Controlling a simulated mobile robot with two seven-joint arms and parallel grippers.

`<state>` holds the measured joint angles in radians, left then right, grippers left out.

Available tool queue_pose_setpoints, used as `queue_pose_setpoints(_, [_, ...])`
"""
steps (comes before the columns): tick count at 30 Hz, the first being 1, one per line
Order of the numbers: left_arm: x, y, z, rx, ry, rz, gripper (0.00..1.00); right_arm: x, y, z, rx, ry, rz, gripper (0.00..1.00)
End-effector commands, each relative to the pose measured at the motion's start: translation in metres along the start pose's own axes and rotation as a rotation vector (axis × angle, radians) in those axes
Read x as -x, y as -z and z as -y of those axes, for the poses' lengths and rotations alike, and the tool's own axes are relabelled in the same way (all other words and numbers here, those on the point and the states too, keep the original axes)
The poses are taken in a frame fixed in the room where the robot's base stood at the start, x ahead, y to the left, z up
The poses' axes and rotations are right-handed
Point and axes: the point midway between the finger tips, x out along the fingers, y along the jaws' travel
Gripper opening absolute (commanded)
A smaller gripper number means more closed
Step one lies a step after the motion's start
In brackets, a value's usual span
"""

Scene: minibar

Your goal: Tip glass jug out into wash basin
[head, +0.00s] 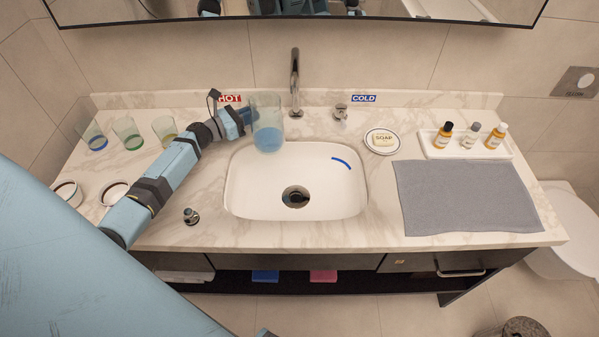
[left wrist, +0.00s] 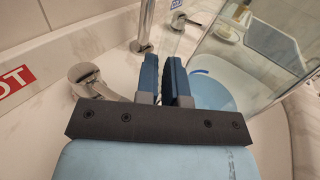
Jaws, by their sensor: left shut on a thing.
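The clear glass jug (head: 266,108) is about upright at the back left rim of the white wash basin (head: 245,190), with blue liquid in its lower part. I cannot tell whether its base touches the counter. My left gripper (head: 245,113) reaches it from the left. In the left wrist view my gripper (left wrist: 167,72) is shut on a clear upright part, apparently the handle of the jug (left wrist: 245,55). The basin also shows in the left wrist view, behind the jug. A blue arc (head: 342,162) marks the basin's right inner side. My right gripper is not in view.
The tall tap (head: 295,80) stands behind the basin, right of the jug. Several tumblers (head: 127,133) stand at the left. A soap dish (head: 382,141), grey towel (head: 465,197) and bottle tray (head: 440,150) are at the right. A mirror (head: 300,12) hangs above.

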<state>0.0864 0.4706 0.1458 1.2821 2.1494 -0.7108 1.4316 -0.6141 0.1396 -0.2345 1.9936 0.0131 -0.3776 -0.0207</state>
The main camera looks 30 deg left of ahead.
Motion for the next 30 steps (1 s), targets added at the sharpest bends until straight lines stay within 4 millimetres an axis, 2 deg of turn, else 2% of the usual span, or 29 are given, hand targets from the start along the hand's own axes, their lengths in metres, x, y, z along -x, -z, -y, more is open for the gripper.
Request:
queue_pose_setpoints(2, [0.009, -0.002, -0.011, 0.0, 0.008, 0.002, 0.0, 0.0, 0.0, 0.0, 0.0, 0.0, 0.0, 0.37])
queue_pose_setpoints(6, [0.016, -0.002, -0.018, 0.0, 0.02, 0.003, 0.0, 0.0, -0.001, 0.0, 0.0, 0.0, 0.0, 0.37])
queue_pose_setpoints(17, [0.017, -0.005, -0.019, -0.007, 0.031, 0.002, 0.0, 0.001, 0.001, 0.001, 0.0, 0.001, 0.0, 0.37])
queue_pose_setpoints(23, [0.017, -0.019, -0.017, -0.059, 0.041, -0.008, 0.0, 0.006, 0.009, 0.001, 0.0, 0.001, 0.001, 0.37])
queue_pose_setpoints(30, [0.017, -0.046, -0.015, -0.172, 0.045, -0.029, 0.0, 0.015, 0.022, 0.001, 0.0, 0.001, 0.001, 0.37])
